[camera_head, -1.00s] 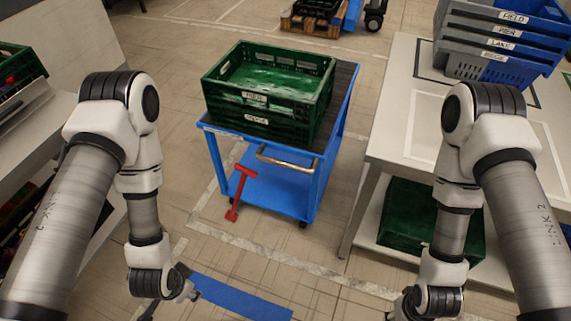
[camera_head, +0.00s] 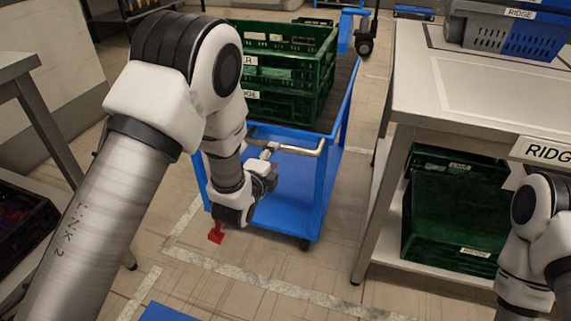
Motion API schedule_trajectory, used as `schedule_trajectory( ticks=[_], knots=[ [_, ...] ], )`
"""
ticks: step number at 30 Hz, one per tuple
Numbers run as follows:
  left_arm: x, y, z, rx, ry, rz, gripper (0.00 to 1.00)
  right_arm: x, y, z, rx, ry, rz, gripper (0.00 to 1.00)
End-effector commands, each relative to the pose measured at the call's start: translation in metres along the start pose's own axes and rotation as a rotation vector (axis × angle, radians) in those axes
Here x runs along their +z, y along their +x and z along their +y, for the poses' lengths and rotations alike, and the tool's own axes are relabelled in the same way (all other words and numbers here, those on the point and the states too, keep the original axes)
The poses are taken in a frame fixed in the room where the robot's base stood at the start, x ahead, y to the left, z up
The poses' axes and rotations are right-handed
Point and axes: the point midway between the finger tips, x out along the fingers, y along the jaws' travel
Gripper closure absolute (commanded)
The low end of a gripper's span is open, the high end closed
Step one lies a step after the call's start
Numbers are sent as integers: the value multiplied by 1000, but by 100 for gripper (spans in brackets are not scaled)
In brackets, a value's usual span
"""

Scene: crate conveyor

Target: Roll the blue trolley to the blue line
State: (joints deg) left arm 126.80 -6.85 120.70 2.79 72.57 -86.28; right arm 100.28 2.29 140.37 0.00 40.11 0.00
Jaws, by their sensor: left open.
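The blue trolley (camera_head: 335,120) stands ahead of me, with a metal push handle (camera_head: 302,151) on its near side and stacked green crates (camera_head: 290,85) on its top deck. My left arm covers its left part. My left gripper (camera_head: 268,163) is open at the left part of the handle; I cannot tell whether it touches it. A red lever (camera_head: 216,235) at the trolley's lower front is mostly hidden by my left wrist. The blue line (camera_head: 165,313) shows on the floor at the bottom edge. My right gripper is out of view.
A white table (camera_head: 500,95) on the right carries grey and blue crates (camera_head: 510,30); a green crate (camera_head: 455,220) sits on its lower shelf. A grey table (camera_head: 18,68) stands left. Floor between trolley and blue line is clear.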

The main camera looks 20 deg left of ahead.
Motion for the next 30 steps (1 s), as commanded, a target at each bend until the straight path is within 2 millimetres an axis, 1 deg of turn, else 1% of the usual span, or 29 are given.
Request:
schedule_trajectory(
  ticks=[2,9,11,15,20,21,22,23,24,25,30],
  knots=[
    [0,10,-1,-1,-1,0,52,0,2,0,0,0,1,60],
    [0,56,1,1,-1,0,52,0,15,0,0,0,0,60],
    [0,64,1,2,-2,0,52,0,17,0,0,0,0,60],
    [0,72,0,4,-2,0,52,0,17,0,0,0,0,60],
    [0,72,0,5,-1,0,52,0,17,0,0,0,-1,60],
    [0,72,0,5,-1,0,60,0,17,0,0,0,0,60],
    [0,72,0,5,-2,0,70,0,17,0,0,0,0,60],
    [0,72,0,5,-1,0,81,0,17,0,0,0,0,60],
    [0,72,0,5,-1,0,95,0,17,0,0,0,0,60],
    [0,72,0,5,-1,0,100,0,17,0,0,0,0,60],
    [0,72,0,5,-1,0,100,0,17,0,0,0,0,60]
  ],
)
